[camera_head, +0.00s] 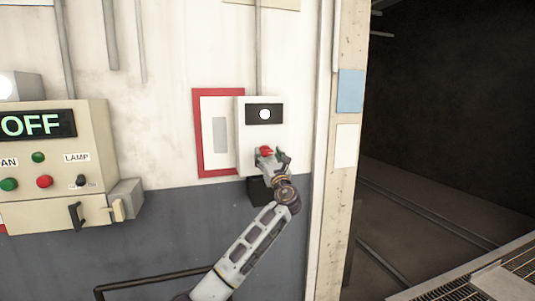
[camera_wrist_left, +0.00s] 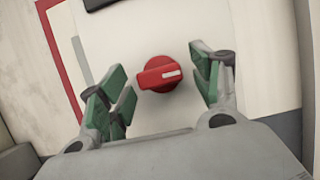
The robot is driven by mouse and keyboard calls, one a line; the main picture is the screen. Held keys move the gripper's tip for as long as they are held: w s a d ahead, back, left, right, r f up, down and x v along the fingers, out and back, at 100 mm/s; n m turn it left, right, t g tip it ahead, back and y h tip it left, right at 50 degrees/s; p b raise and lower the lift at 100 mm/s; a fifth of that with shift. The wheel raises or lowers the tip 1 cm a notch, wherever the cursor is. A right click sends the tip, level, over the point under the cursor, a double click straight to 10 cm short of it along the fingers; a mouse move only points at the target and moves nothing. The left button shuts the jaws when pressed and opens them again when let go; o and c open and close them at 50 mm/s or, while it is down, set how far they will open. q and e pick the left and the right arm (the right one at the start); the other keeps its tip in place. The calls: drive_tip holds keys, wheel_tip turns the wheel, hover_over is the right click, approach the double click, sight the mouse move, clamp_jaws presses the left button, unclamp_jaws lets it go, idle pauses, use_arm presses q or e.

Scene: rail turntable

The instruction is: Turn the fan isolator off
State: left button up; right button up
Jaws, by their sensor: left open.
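The fan isolator looks to be the pale wall box (camera_head: 246,150) with a black panel and a lit white lamp. Its round red rotary knob (camera_head: 265,151) sits low on the box front. In the left wrist view the knob (camera_wrist_left: 157,75) has a raised bar with a white mark at its right end, lying nearly level in that picture. My left gripper (camera_head: 273,158) is at the knob. In its wrist view the green-padded fingers (camera_wrist_left: 163,82) are spread, one on each side of the knob, with gaps to both. My right gripper is out of view.
A beige control panel (camera_head: 80,140) with an OFF display, coloured buttons and FAN and LAMP labels stands out at left. A red-framed plate (camera_head: 197,130) is beside the isolator. A dark opening (camera_head: 450,110) is at right, with metal grating (camera_head: 520,260) below.

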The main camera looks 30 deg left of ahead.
use_arm(q)
drive_tip(key=shift+w+a+r, duration=0.15)
drive_tip(key=shift+w+a, duration=0.05)
drive_tip(key=shift+a, duration=0.05)
drive_tip(key=c, duration=1)
